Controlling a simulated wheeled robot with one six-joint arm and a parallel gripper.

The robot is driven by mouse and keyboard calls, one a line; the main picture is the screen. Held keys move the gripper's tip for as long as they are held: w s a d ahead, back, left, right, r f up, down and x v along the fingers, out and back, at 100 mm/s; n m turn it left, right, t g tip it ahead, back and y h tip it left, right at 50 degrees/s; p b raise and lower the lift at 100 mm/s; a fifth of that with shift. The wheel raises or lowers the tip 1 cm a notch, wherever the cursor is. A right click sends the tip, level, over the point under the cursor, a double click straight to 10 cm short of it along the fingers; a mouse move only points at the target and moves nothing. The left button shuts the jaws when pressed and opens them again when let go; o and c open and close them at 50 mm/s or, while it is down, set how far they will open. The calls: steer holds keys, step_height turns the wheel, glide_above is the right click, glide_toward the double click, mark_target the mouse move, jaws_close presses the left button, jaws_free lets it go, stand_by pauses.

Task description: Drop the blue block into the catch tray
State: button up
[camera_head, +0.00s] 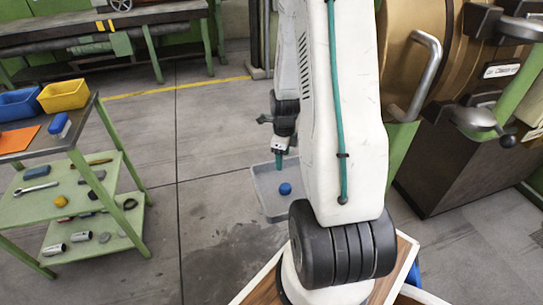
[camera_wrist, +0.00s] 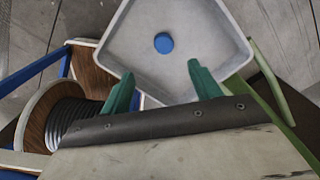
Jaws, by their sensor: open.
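The blue block (camera_head: 285,188) is small and looks rounded. It lies on the floor of the grey catch tray (camera_head: 262,199). In the wrist view the block (camera_wrist: 163,43) rests near the middle of the pale tray (camera_wrist: 205,82), clear of the walls. My gripper (camera_head: 279,161) hangs over the tray's far part in the head view. In the wrist view its two green fingers (camera_wrist: 158,78) are spread wide with nothing between them. The block is apart from the fingers. My arm hides the tray's right side in the head view.
A green cart (camera_head: 95,185) with several tools stands at left, with a blue bin (camera_head: 18,104) and a yellow bin (camera_head: 63,95) on top. A large brass-coloured machine (camera_head: 415,60) stands close at right. The floor between cart and tray is clear.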

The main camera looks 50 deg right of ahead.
steer(key=a+r+n, duration=1.6)
steer(key=a+r, duration=0.1)
steer(key=r, duration=0.4)
steer(key=s+a+r+n, duration=0.4)
steer(key=s+a+n, duration=0.1)
steer(key=s+n, duration=0.2)
steer(key=s+a+r+n+t, duration=0.1)
steer(key=s+a+r+n, duration=0.4)
steer(key=s+a+n, duration=0.1)
steer(key=shift+s+r+n, duration=0.3)
steer(key=shift+s+n, duration=0.4)
steer(key=shift+n, duration=0.5)
